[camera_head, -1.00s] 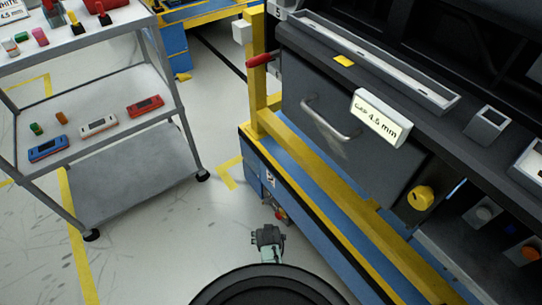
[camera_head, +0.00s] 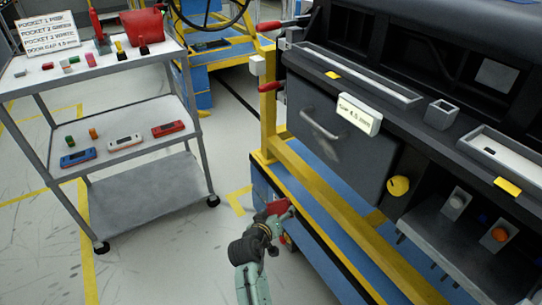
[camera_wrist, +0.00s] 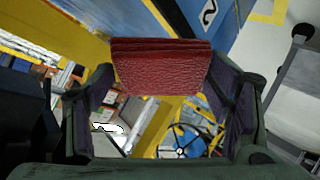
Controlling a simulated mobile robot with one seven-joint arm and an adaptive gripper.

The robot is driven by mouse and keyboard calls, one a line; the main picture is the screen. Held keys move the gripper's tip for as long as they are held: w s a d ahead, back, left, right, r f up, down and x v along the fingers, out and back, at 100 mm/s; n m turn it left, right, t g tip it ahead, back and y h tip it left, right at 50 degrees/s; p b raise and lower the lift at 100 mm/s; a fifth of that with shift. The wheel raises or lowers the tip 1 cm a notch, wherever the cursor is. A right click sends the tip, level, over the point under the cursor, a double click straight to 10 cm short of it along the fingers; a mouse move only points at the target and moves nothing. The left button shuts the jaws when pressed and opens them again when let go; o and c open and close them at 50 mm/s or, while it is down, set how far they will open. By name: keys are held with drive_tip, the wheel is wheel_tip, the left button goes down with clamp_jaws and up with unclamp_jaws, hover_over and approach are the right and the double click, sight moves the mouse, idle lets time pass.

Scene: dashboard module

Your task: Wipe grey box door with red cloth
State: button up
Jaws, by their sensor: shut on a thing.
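The grey box door (camera_head: 345,160) is a dark grey panel with a metal handle (camera_head: 320,124) on the front of the dashboard module. A pale smudge (camera_head: 331,150) shows below the handle. My gripper (camera_head: 277,215) is shut on the folded red cloth (camera_head: 279,206), low and to the left of the door, apart from it. In the wrist view the cloth (camera_wrist: 162,66) sits between the two dark fingers of my gripper (camera_wrist: 163,88). The cloth's gripped edges are partly hidden by the fingers.
A blue and yellow frame (camera_head: 320,210) carries the module, close to my gripper. A yellow knob (camera_head: 398,186) and a white gap label (camera_head: 359,114) sit right of the handle. A grey trolley (camera_head: 140,185) stands left; open floor lies between.

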sight(340, 155)
drive_tip(key=s+r+m+t+h+b, duration=0.1)
drive_tip(key=s+r+t+h, duration=0.3)
drive_tip(key=r, duration=1.2)
drive_tip(key=s+r+t+h, duration=0.1)
drive_tip(key=s+r+h, duration=0.3)
drive_tip(key=r, duration=1.2)
drive_tip(key=shift+h, duration=0.5)
drive_tip(key=shift+w+d+p, duration=0.4)
drive_tip(key=shift+w+d, duration=0.45)
drive_tip(key=shift+w, duration=0.25)
drive_tip(key=shift+w+d+p, duration=0.4)
drive_tip(key=shift+w+d, duration=0.45)
drive_tip(key=shift+w, duration=0.25)
drive_tip(key=shift+w+d, duration=0.55)
drive_tip(key=shift+d, duration=0.2)
drive_tip(key=shift+s, duration=0.1)
drive_tip(key=shift+s+d+b, duration=0.25)
drive_tip(key=shift+s+d, duration=0.8)
drive_tip(key=shift+s, duration=0.35)
drive_tip(key=shift+s+d+b, duration=0.3)
drive_tip(key=shift+s+d, duration=0.8)
drive_tip(key=shift+s, duration=0.35)
drive_tip(key=shift+s+d+b, duration=0.25)
drive_tip(key=shift+s+d, duration=0.8)
drive_tip(key=shift+s, duration=0.35)
drive_tip(key=shift+f, duration=0.1)
